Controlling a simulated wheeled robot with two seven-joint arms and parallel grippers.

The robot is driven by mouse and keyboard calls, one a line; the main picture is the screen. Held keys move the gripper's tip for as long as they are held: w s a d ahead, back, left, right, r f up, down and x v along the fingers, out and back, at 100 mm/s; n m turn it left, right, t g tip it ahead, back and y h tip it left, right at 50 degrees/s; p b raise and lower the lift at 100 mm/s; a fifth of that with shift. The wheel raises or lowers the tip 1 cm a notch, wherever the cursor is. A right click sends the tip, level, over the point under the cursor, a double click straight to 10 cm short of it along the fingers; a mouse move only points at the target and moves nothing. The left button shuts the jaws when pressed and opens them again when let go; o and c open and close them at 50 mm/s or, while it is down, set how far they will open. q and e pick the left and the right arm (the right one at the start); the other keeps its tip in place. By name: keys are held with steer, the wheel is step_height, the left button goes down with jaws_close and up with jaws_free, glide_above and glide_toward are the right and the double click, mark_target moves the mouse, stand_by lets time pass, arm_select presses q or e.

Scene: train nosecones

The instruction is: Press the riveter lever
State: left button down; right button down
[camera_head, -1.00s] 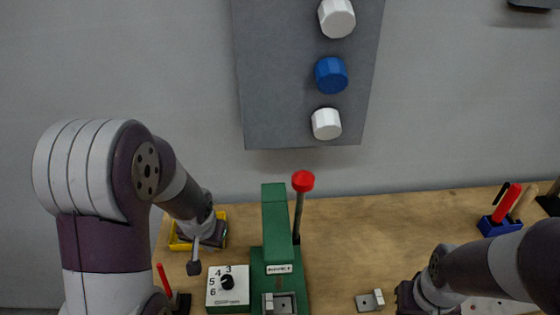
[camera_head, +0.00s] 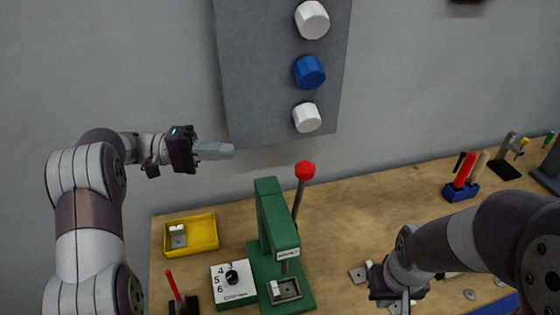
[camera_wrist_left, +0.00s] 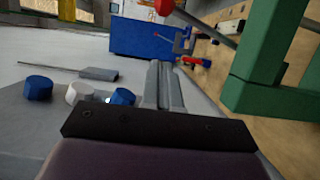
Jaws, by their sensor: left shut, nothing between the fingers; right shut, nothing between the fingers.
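The green riveter (camera_head: 272,215) stands upright on the bench. Its lever (camera_head: 299,196) has a red ball knob (camera_head: 305,170) and sticks up beside the top of the riveter. My left gripper (camera_head: 230,151) is shut and empty. It is raised to the left of the knob, fingers pointing right, with a clear gap. In the left wrist view its closed fingers (camera_wrist_left: 164,85) show below the red knob (camera_wrist_left: 165,5), with the green riveter (camera_wrist_left: 262,75) at the right. My right gripper (camera_head: 402,305) is shut, low at the bottom right, apart from the riveter.
A metal part (camera_head: 285,289) sits on the riveter's base. A numbered dial box (camera_head: 233,285) stands to its left. A yellow tray (camera_head: 203,233) holds a small part. A grey wall panel with knobs (camera_head: 280,75) hangs above. A blue tool holder (camera_head: 460,191) is at right.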

arm_select(q)
steer(key=s+d+p, duration=0.3)
steer(key=d+p, duration=0.3)
steer(key=d, duration=0.6)
steer(key=shift+d, duration=0.25)
